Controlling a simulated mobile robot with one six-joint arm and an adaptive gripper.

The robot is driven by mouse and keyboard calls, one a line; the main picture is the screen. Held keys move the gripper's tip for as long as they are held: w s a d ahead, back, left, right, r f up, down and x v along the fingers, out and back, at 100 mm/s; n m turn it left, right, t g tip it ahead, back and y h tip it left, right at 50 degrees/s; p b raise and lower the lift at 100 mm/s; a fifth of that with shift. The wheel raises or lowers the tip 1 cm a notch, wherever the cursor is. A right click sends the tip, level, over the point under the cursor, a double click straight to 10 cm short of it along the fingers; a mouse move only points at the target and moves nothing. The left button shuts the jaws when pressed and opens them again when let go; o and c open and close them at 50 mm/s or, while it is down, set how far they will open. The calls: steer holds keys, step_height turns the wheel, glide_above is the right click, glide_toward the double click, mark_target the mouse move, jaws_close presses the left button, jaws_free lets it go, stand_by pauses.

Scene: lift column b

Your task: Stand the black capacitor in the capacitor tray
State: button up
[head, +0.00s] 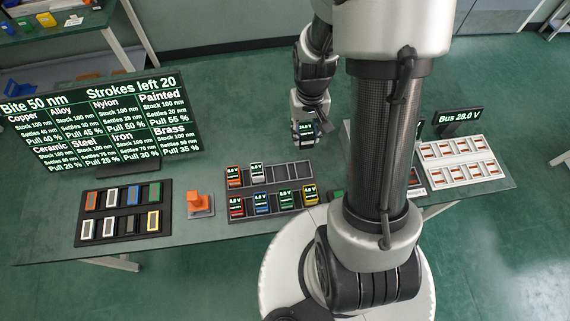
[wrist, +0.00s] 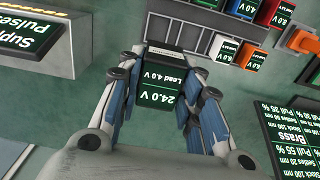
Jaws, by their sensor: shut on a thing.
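In the head view the capacitor (head: 306,128) hangs between the fingers, beyond the far edge of the bench. The grey capacitor tray (head: 290,172) stands on the bench, nearer and left of my gripper. Its back row holds an orange and a white capacitor at the left, with empty slots to their right. Its front row holds red, blue, green and yellow ones. The tray (wrist: 207,40) also shows at the wrist view's upper right.
A large text screen (head: 100,125) stands at the left of the bench. Before it lies a dark tray (head: 122,212) of coloured blocks. An orange piece (head: 199,200) on a grey base is beside the capacitor tray. A white panel (head: 460,162) and a Bus 28.0 V display (head: 459,120) are at right.

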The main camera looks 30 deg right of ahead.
steer(key=shift+s+d+f+b, duration=0.15)
steer(key=shift+f+b, duration=1.1)
steer(key=shift+f, duration=3.5)
steer(key=shift+s+d+f+b, duration=0.15)
steer(key=shift+f+b, duration=1.1)
steer(key=shift+f, duration=3.45)
steer(key=shift+w+f, duration=0.1)
steer(key=shift+f, duration=0.1)
steer(key=o, duration=1.2)
steer(key=shift+c, duration=0.2)
steer(key=shift+r, duration=0.1)
